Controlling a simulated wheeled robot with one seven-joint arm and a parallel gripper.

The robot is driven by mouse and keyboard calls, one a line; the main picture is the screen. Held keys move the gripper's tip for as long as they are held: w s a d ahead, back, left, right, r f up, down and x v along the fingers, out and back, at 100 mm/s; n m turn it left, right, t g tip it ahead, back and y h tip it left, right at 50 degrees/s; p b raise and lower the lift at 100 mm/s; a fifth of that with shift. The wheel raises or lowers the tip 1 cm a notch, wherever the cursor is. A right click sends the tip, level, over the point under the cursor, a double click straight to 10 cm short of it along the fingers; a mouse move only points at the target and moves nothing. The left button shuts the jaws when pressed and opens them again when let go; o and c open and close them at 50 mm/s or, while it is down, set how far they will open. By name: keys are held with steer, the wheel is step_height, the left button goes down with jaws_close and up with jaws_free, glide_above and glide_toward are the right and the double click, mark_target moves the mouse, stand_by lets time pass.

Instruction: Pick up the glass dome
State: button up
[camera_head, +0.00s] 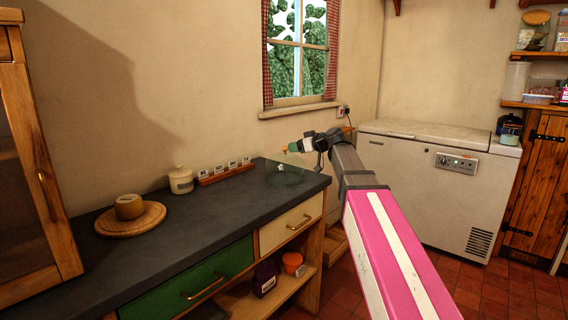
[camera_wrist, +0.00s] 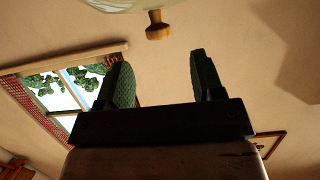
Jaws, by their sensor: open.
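The glass dome (camera_head: 284,177) is a clear, faintly green cover near the far right end of the dark countertop. In the wrist view its glass (camera_wrist: 122,4) is cut off by the top edge, with its wooden knob (camera_wrist: 158,27) beyond my fingertips. My gripper (camera_head: 294,147) is just above the dome in the head view. In the wrist view my gripper (camera_wrist: 158,75) is open, with nothing between its two green-padded fingers. The knob is apart from both fingers. The dome's outline is faint in the head view.
The dark countertop (camera_head: 190,235) carries a wooden pot on a round board (camera_head: 130,222), a cream lidded jar (camera_head: 181,181) and a rack of small jars (camera_head: 226,171). A wall with a window (camera_head: 300,50) stands behind. A white chest freezer (camera_head: 435,190) stands to the right.

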mark_target(285, 148)
steer(key=x, duration=0.8)
steer(key=shift+w+d+f, duration=0.1)
jaws_close()
